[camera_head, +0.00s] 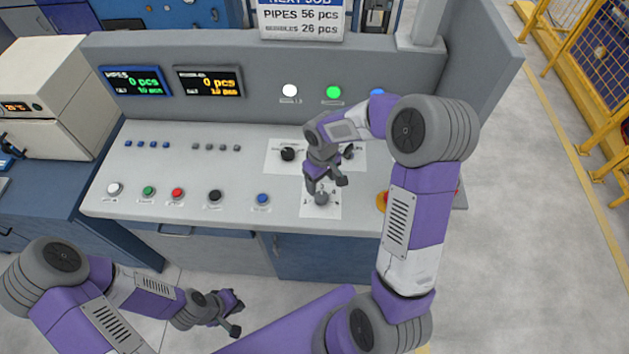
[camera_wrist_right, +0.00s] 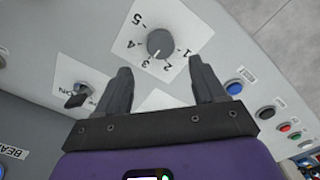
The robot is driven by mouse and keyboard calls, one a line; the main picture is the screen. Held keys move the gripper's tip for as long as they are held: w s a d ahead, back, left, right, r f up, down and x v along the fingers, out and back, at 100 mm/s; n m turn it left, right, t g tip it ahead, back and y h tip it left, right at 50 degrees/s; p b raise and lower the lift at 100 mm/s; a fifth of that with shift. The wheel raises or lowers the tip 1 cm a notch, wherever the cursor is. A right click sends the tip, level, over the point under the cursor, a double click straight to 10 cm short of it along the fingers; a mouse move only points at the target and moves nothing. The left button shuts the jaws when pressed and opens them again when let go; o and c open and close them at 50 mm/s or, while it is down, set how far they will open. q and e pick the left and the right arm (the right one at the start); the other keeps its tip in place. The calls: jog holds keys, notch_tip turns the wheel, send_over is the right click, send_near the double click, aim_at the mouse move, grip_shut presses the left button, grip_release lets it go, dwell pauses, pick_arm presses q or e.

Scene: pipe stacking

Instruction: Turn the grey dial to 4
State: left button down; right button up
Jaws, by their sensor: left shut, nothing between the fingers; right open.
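The grey dial (camera_head: 321,198) sits on a white label on the sloped console, near its front edge. In the right wrist view the dial (camera_wrist_right: 160,42) is near the top, ringed by the numbers 1 to 5. My right gripper (camera_head: 326,182) is above and just behind the dial. In the wrist view its two fingers (camera_wrist_right: 160,78) are spread, with nothing between them, and the dial lies beyond their tips. My left gripper (camera_head: 237,314) is shut and empty, low in front of the console.
A black knob (camera_head: 288,153) sits on the label behind and left of the dial; another is partly hidden by my right arm. A row of coloured buttons (camera_head: 177,193) runs along the console's front left. A red and yellow button (camera_head: 382,201) is right of the dial.

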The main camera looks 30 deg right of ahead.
aim_at(322, 196)
jog(key=f, duration=0.7)
jog(key=shift+s+b, duration=0.3)
jog(key=shift+s, duration=0.05)
jog(key=shift+r, duration=0.1)
jog(key=c, duration=1.1)
